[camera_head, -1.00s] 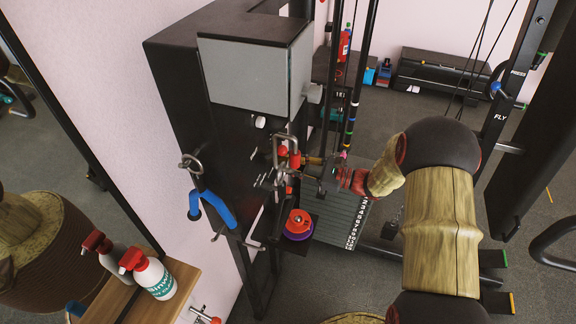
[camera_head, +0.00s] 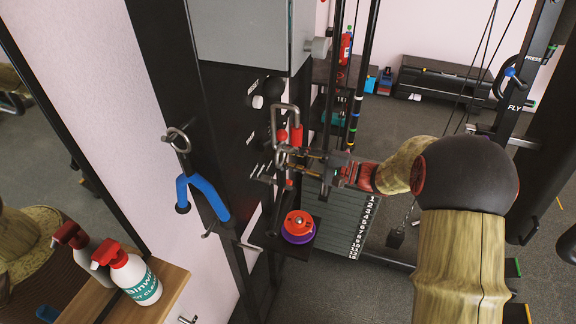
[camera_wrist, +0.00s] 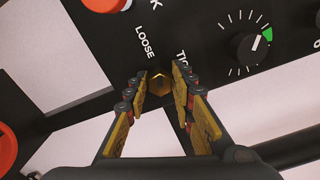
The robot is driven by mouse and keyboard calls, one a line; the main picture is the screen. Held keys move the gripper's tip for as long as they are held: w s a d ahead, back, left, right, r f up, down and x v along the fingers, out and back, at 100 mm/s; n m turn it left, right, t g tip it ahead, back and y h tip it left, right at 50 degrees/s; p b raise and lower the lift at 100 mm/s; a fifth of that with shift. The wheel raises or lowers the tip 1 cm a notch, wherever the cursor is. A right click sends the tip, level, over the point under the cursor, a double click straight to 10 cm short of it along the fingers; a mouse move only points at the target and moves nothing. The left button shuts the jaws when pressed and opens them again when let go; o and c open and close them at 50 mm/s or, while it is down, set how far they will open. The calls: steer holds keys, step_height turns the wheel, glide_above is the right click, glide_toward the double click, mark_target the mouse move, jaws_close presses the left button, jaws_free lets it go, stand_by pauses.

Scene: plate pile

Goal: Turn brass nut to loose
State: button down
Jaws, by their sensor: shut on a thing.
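The brass nut (camera_wrist: 158,86) is a small hexagonal piece on a dark panel (camera_wrist: 95,60), seen in the wrist view. The word LOOSE is printed to its upper left, and a word beginning TI, partly covered by a finger, is to its upper right. My gripper (camera_wrist: 160,80) is shut on the nut, with one yellow-padded fingertip on each side of it. In the head view my gripper (camera_head: 287,154) reaches the front of the dark upright unit from the right; the nut is too small and covered to make out there.
A black dial (camera_wrist: 252,46) with a green mark sits right of the nut. Red parts (camera_wrist: 8,150) show at the left. A spray bottle (camera_head: 136,278) stands on a wooden shelf.

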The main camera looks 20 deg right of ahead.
steer(key=shift+f+n+b, duration=0.2)
steer(key=shift+n+b, duration=1.7)
steer(key=shift+b, duration=0.35)
steer(key=c, duration=1.6)
jaws_free()
steer(key=shift+r, duration=0.1)
steer(key=shift+o, duration=0.5)
steer(key=v, duration=1.2)
